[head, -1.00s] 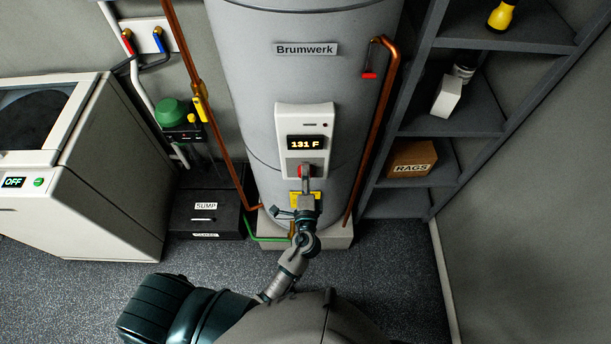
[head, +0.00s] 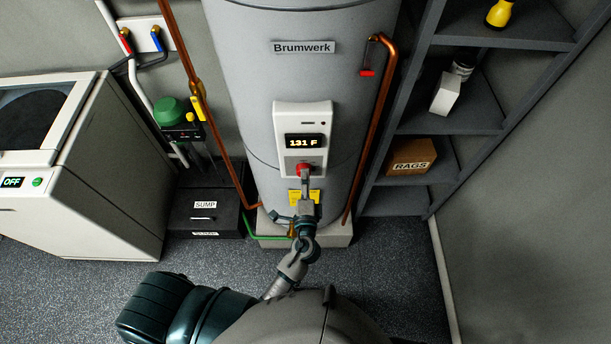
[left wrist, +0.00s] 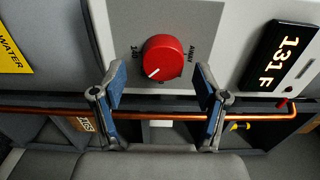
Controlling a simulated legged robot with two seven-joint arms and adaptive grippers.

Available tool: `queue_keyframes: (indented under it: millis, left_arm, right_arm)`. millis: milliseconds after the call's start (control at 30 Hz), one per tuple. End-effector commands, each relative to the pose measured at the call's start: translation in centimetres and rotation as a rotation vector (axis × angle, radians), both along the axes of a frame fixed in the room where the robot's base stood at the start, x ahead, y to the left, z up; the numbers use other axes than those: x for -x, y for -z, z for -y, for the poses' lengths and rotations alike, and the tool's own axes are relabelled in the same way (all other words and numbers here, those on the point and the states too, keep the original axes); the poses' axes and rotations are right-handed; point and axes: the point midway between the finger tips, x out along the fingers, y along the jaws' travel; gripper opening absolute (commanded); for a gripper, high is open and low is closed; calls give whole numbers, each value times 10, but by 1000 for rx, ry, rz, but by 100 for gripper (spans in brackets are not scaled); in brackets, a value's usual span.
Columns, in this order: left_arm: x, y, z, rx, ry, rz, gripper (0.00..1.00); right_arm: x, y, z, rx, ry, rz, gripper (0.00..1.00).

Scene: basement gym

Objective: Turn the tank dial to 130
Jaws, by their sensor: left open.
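The tank (head: 262,90) is a tall grey cylinder labelled Brumwerk with a white control panel (head: 291,122) on its front. In the head view my left gripper (head: 305,175) is just below the dial. My right gripper is out of view.
A copper pipe with a red-handled valve (head: 368,73) runs beside the tank at right, near dark shelves (head: 410,181) holding a RAGS box (head: 412,156). A white machine (head: 96,190) stands at left, and a black SUMP box (head: 205,222) stands beside the tank.

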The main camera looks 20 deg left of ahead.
Motion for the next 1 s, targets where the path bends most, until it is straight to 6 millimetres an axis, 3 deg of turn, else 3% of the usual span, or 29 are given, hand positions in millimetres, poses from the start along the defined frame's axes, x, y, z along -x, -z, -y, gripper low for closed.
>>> queue_keyframes:
  millis: [200,433,600,1000]
  left_arm:
    - [49,2,15,1,3,-6,73]
    - [87,2,26,-1,2,-5,73]
    - [96,2,29,1,2,-4,73]
    - [97,2,29,1,2,-3,73]
  right_arm:
    - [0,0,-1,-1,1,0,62]
    - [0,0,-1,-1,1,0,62]
    - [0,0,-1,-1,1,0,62]
    - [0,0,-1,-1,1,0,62]
